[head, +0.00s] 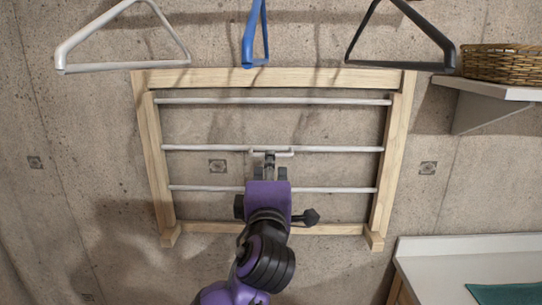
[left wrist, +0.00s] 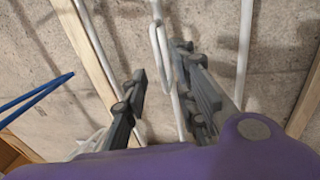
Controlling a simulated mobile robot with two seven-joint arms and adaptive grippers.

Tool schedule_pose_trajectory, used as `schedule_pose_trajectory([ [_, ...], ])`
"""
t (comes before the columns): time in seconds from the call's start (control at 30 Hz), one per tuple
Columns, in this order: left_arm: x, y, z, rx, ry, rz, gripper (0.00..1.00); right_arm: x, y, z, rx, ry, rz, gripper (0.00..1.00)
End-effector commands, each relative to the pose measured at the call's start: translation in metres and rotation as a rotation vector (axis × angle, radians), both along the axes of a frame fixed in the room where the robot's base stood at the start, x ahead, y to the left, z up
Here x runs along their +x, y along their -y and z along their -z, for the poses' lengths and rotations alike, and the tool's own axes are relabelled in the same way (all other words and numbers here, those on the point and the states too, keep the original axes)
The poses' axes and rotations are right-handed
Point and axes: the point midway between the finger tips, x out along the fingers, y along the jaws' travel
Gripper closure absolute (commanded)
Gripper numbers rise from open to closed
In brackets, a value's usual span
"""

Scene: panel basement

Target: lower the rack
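The rack is a pale wooden frame (head: 152,140) with three white rods, lying flat against the concrete wall in the head view. A small white handle (head: 285,152) stands out from the middle rod (head: 205,148). My left gripper (head: 268,163) is in front of the rack, with its tips at the handle. In the left wrist view the fingers (left wrist: 160,62) are apart, and the white handle loop (left wrist: 163,52) shows at the gap between the tips, nearer the right finger. I cannot tell whether they touch. My right gripper is in neither view.
White (head: 120,68), blue (head: 248,40) and dark (head: 400,65) hangers hang above the rack. A shelf (head: 485,88) with a wicker basket (head: 503,62) is at right. A counter (head: 450,268) with a teal cloth (head: 505,294) is at lower right.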

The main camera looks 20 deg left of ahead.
Motion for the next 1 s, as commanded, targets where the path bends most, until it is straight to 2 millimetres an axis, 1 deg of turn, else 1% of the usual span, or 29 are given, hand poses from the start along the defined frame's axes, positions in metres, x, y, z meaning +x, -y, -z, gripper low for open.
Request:
schedule_pose_trajectory([
  [0.03,0.009,-0.003,-0.008,0.007,0.005,-0.001,0.74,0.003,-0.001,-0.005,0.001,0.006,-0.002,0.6],
  [0.2,0.033,-0.009,-0.012,0.007,0.004,0.001,0.74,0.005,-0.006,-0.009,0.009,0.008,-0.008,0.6],
  [0.3,0.042,-0.012,-0.012,0.005,0.003,0.001,0.74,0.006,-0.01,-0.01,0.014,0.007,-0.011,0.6],
  [0.43,0.047,-0.013,-0.012,0.002,0.002,0.002,0.74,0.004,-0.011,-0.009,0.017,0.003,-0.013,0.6],
  [0.67,0.048,-0.013,-0.01,0.001,0.0,0.002,0.74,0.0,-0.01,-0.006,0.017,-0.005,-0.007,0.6],
  [0.87,0.048,-0.013,-0.01,0.001,0.0,0.002,1.0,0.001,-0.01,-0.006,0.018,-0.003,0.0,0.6],
  [1.0,0.048,-0.013,-0.01,0.002,-0.001,0.002,1.0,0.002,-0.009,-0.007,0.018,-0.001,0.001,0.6],
])
